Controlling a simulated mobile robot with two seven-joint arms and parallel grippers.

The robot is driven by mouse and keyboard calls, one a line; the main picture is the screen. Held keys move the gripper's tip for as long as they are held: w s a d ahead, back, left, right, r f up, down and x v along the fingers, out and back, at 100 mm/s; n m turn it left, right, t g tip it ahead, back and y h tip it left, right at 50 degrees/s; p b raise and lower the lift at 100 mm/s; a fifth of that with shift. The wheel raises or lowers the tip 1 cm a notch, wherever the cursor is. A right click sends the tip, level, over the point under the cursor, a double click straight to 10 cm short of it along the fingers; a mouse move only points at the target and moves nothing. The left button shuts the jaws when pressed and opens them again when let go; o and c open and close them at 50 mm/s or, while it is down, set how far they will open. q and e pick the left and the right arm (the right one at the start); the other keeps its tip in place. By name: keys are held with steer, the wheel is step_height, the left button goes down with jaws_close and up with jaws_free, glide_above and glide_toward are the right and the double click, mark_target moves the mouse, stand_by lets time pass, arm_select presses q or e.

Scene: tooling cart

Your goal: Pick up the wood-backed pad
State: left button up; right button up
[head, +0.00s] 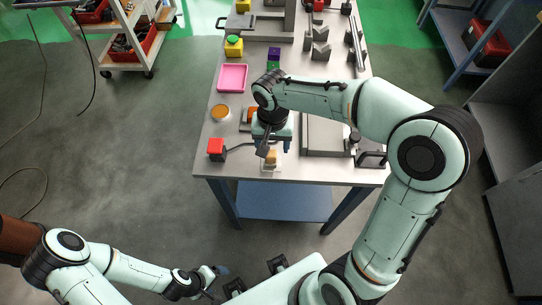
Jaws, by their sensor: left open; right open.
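A small tan, wood-coloured block (271,158), which looks like the wood-backed pad, sits on a pale square (279,168) near the table's front edge. My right gripper (274,149) is open, pointing down just above and behind the block, and partly hides it. I cannot tell whether the fingers touch it. An orange-brown piece (250,117) lies just left of my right wrist, partly hidden. My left gripper (219,272) is open and empty, low in the view, off the table.
A grey plate (320,135) lies right of the gripper.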

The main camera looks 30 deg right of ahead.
mark_target(271, 153)
steer(key=shift+w+f, duration=0.1)
steer(key=shift+f, duration=0.4)
steer(key=shift+w+f, duration=0.2)
steer(key=shift+f, duration=2.55)
steer(key=shift+c, duration=0.3)
steer(key=c, duration=1)
